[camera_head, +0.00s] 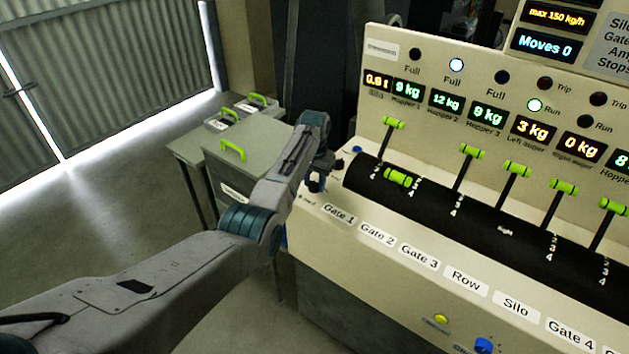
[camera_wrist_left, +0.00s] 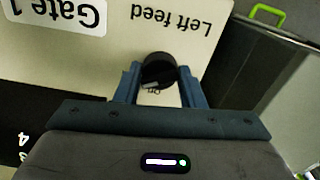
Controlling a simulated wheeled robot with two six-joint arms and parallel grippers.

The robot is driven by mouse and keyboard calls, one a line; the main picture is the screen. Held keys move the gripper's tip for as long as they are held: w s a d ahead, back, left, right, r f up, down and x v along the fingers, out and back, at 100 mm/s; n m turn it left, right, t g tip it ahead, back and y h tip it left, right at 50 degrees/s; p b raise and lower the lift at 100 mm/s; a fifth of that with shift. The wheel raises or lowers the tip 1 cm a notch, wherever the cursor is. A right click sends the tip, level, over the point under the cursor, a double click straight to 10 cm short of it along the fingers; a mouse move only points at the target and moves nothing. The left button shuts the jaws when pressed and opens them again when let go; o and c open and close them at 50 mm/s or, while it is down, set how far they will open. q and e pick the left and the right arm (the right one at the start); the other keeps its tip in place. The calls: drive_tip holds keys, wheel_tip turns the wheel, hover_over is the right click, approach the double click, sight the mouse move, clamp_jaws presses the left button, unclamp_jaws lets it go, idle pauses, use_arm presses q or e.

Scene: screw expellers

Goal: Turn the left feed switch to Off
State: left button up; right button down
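The left feed switch (camera_wrist_left: 158,70) is a round black knob on the cream panel, under the upside-down label "Left feed" (camera_wrist_left: 172,22) in the left wrist view. A small pale mark shows on its near side, with small lettering below it that I cannot read fully. My left gripper (camera_wrist_left: 159,78) has its two blue fingers on either side of the knob, appearing to touch both sides. In the head view my left gripper (camera_head: 315,184) points down at the panel's left end, and the wrist hides most of the knob. My right gripper is not in view.
The panel carries green-handled levers (camera_head: 397,179) in a black curved cover (camera_head: 445,206) to the right. The Gate 1 label (camera_head: 338,213) is close by. A grey cabinet (camera_head: 240,160) with green handles stands left, behind my arm.

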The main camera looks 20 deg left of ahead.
use_arm(q)
drive_tip(key=shift+r+n, duration=0.1)
drive_tip(key=shift+n, duration=0.2)
drive_tip(key=shift+n+p, duration=0.8)
drive_tip(key=shift+n, duration=0.2)
drive_tip(key=n+p, duration=0.1)
drive_tip(key=n, duration=0.1)
drive_tip(key=shift+n, duration=0.3)
drive_tip(key=n+p, duration=0.1)
drive_tip(key=n, duration=0.3)
drive_tip(key=shift+n+p, duration=0.45)
drive_tip(key=shift+n, duration=1.15)
